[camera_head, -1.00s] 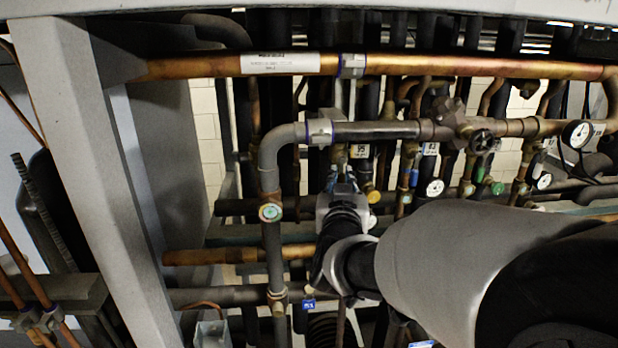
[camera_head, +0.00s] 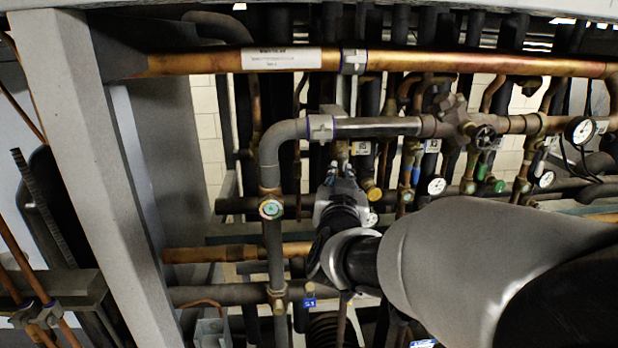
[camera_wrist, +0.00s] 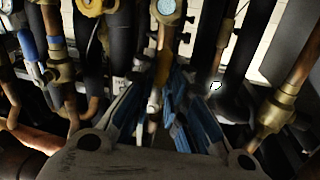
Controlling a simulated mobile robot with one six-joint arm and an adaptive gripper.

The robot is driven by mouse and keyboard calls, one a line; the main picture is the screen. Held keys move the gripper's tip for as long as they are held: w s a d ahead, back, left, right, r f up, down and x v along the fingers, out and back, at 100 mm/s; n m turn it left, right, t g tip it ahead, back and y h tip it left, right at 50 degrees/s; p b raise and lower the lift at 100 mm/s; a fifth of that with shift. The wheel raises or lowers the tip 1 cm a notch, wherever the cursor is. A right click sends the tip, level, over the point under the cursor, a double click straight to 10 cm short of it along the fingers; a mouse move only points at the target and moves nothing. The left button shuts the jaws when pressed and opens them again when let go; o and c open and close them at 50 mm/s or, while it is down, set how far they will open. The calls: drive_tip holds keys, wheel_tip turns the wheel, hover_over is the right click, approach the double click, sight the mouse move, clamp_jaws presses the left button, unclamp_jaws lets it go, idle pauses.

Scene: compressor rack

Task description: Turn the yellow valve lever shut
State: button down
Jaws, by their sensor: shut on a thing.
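My gripper (camera_head: 342,172) is among the pipes just below the grey-wrapped horizontal pipe in the head view. In the wrist view its two blue-padded fingers (camera_wrist: 172,108) reach forward and are closed in on something narrow. The yellow valve lever is mostly hidden by the fingers; only a dim yellowish strip shows between them in the wrist view, so its exact angle cannot be told. A brass pipe with a round sight glass (camera_wrist: 166,10) stands just beyond the fingertips.
A long copper pipe (camera_head: 440,65) crosses above. A grey upright post (camera_head: 85,150) stands at the left. A pipe with a round green-faced indicator (camera_head: 270,208) is left of my gripper. Gauges (camera_head: 437,186) and valves crowd the right. A brass fitting (camera_wrist: 275,112) is close by on the right.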

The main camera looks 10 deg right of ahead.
drive_tip(key=shift+a+r+m+g+y+b, duration=0.25)
drive_tip(key=shift+a+r+m+y+b, duration=0.4)
drive_tip(key=shift+m, duration=1.75)
drive_tip(key=shift+a+r+m+g+y+b, duration=0.4)
drive_tip(key=shift+r+m+b, duration=0.45)
drive_tip(key=shift+m, duration=1.55)
drive_tip(key=shift+a+r+m+g+y+b, duration=0.15)
drive_tip(key=shift+a+r+m+y+b, duration=0.55)
drive_tip(key=shift+m, duration=1.7)
drive_tip(key=shift+d+r, duration=0.1)
drive_tip(key=c, duration=1.6)
unclamp_jaws()
drive_tip(key=s, duration=0.4)
drive_tip(key=s+r, duration=0.1)
drive_tip(key=s, duration=0.3)
drive_tip(key=s+r, duration=0.1)
drive_tip(key=s, duration=0.2)
drive_tip(key=shift+s+r, duration=0.1)
drive_tip(key=shift+s, duration=0.3)
